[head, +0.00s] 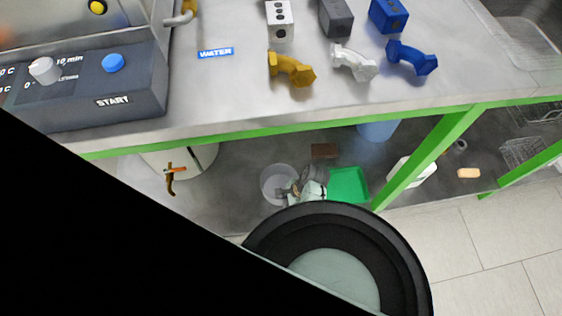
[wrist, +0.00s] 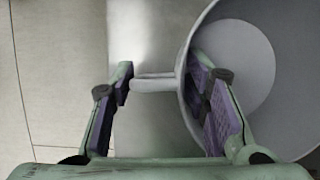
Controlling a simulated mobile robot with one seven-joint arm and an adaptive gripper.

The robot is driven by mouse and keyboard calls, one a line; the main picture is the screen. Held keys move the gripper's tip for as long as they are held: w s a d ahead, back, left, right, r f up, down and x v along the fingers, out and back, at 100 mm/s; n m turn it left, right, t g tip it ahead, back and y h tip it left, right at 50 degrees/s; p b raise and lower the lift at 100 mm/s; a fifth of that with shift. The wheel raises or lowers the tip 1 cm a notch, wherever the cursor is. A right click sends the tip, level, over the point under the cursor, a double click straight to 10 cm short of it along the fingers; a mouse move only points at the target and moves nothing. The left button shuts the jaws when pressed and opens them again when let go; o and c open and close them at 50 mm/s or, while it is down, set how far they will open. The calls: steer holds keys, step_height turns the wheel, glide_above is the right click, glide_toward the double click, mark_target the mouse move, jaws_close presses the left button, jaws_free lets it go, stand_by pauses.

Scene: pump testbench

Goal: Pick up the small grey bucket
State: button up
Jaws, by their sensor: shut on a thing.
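The small grey bucket (head: 270,176) is on the lower level under the bench in the head view. In the wrist view the bucket (wrist: 270,128) fills the right side, with its open mouth facing the camera. My gripper (head: 292,190) reaches its right side in the head view. In the wrist view my gripper (wrist: 158,83) straddles the bucket's wall: the right finger is inside the mouth, the left finger is outside. A pale handle (wrist: 153,78) spans between the left finger and the wall. My gripper is shut on the bucket. I cannot tell whether the bucket is lifted.
A green tray (head: 348,184) lies to the right of my gripper, and a brown block (head: 324,151) lies behind. A green table leg (head: 425,160) stands further right. A rounded white vessel with an orange-handled tap (head: 172,172) is to the left. The bench top (head: 220,100) overhangs this space.

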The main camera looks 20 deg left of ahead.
jaws_close()
steer(key=shift+r, duration=0.1)
